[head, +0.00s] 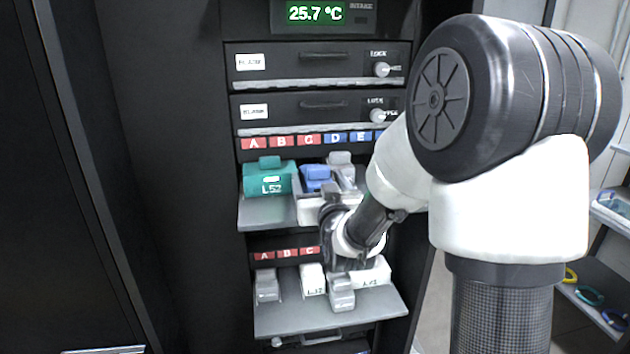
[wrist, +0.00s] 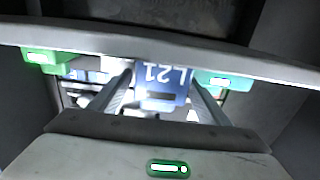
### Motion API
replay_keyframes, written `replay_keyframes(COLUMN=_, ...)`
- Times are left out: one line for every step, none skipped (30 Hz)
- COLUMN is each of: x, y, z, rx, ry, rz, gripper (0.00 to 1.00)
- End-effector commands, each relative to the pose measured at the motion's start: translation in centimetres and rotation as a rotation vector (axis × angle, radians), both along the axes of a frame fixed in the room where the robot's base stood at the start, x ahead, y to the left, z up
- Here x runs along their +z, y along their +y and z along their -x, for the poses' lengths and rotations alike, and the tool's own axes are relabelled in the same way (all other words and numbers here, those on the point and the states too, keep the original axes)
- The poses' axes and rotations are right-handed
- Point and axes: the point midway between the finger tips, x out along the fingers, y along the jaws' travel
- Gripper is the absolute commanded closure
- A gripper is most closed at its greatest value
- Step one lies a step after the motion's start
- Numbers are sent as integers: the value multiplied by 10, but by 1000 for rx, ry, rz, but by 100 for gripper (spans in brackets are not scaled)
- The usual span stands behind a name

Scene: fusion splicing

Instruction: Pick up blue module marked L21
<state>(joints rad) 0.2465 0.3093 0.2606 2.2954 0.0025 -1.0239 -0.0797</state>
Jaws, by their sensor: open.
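The blue module marked L21 (wrist: 163,76) shows in the wrist view with its label upside down. It lies between the two fingers of my open gripper (wrist: 160,92), with one finger on each side; whether they touch it I cannot tell. In the head view a blue module (head: 316,178) sits on the upper shelf, its label not readable there. My gripper (head: 333,205) is in front of it at the shelf's front, and my arm hides the right part of the shelf.
A teal module marked L52 (head: 268,181) stands left of the blue one. A grey module (head: 340,160) is behind it. The lower shelf (head: 295,318) holds several white and grey modules. In the wrist view a green piece (wrist: 48,61) and a teal piece (wrist: 216,82) flank the fingers.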

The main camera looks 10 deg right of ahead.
Motion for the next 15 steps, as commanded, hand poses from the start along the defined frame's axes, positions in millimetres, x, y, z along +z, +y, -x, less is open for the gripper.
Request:
replay_keyframes(x=0, y=0, z=0, rx=0, ry=0, rz=0, gripper=30)
replay_keyframes(x=0, y=0, z=0, rx=0, ry=0, rz=0, gripper=33)
replay_keyframes(x=0, y=0, z=0, rx=0, ry=0, rz=0, gripper=40)
replay_keyframes(x=0, y=0, z=0, rx=0, ry=0, rz=0, gripper=45)
replay_keyframes(x=0, y=0, z=0, rx=0, ry=0, rz=0, gripper=50)
replay_keyframes(x=0, y=0, z=0, rx=0, ry=0, rz=0, gripper=57)
replay_keyframes(x=0, y=0, z=0, rx=0, ry=0, rz=0, gripper=62)
replay_keyframes(x=0, y=0, z=0, rx=0, ry=0, rz=0, gripper=67)
replay_keyframes(x=0, y=0, z=0, rx=0, ry=0, rz=0, gripper=74)
replay_keyframes(x=0, y=0, z=0, rx=0, ry=0, rz=0, gripper=79)
replay_keyframes(x=1, y=0, z=0, rx=0, ry=-3, rz=0, gripper=80)
replay_keyframes(x=1, y=0, z=0, rx=0, ry=-3, rz=0, gripper=80)
replay_keyframes(x=1, y=0, z=0, rx=0, ry=-3, rz=0, gripper=80)
replay_keyframes(x=1, y=0, z=0, rx=0, ry=-3, rz=0, gripper=80)
replay_keyframes(x=1, y=0, z=0, rx=0, ry=-3, rz=0, gripper=80)
